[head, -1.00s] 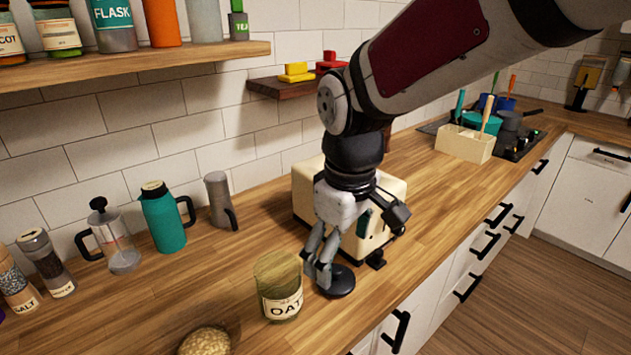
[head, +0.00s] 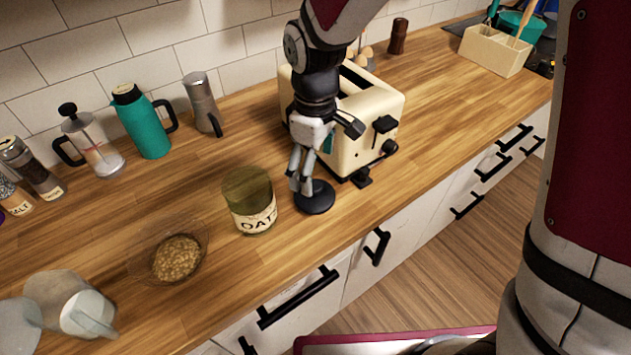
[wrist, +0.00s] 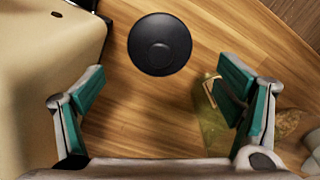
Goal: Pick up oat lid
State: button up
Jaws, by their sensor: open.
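The oat lid (head: 318,201) is a round black disc lying flat on the wooden counter, just right of the green glass oat jar (head: 250,205). In the wrist view the lid (wrist: 160,46) lies whole at the top centre, beyond and between the two finger sides, with a round knob in its middle. The jar shows beside the right pad.
A cream toaster (head: 375,130) stands close behind and right of my gripper. A glass bowl of oats (head: 177,258) and a clear jug (head: 70,303) are at the left front. A teal flask (head: 145,125) and a grey pot (head: 202,105) stand near the wall.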

aim_at(314, 185)
jog(key=shift+a+f+p, duration=0.1)
jog(key=shift+f+p, duration=0.3)
jog(key=shift+f, duration=3.85)
jog(key=c, duration=0.7)
